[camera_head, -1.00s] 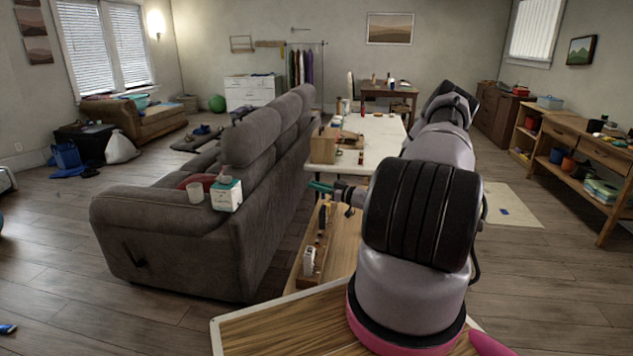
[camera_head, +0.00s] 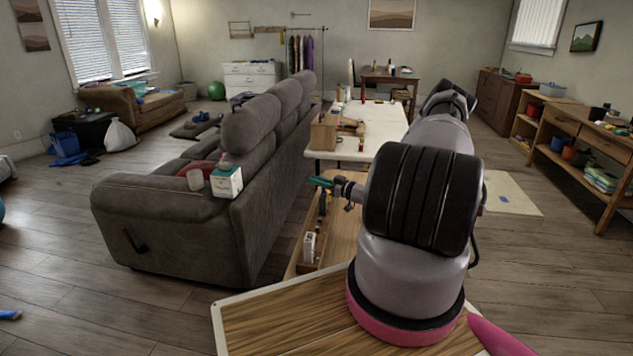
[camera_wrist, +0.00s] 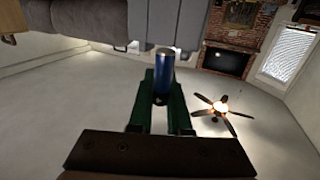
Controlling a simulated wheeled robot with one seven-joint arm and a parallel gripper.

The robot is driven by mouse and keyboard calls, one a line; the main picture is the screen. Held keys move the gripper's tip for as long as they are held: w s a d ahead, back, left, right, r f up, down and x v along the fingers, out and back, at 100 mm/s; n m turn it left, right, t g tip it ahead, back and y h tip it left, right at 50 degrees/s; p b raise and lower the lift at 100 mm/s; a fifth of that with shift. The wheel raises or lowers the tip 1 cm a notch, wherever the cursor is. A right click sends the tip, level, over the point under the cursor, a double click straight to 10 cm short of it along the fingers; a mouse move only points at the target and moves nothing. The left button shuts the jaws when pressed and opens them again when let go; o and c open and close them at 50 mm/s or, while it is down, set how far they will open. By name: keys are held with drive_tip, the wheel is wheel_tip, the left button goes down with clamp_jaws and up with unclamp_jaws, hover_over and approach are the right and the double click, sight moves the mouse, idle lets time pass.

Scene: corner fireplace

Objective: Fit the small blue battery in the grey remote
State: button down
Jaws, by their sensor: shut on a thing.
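The small blue battery (camera_wrist: 164,72) stands between the green fingertips in the wrist view, pointing away from the palm. My gripper (camera_wrist: 163,95) is shut on it. In the head view my gripper (camera_head: 320,181) shows as small green fingers left of my arm, above the wooden side table and close to the sofa's right side. The battery cannot be made out there. I cannot make out the grey remote in either view.
A wooden table (camera_head: 338,225) below the gripper bears a tray with a white item (camera_head: 309,247). The grey sofa (camera_head: 190,235) stands left, with a white-green box (camera_head: 226,182) on its arm. A white table (camera_head: 385,125) with a wooden box (camera_head: 324,132) lies beyond.

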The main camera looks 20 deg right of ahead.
drive_tip(key=shift+f, duration=1.8)
idle(1.1)
drive_tip(key=c, duration=0.8)
unclamp_jaws()
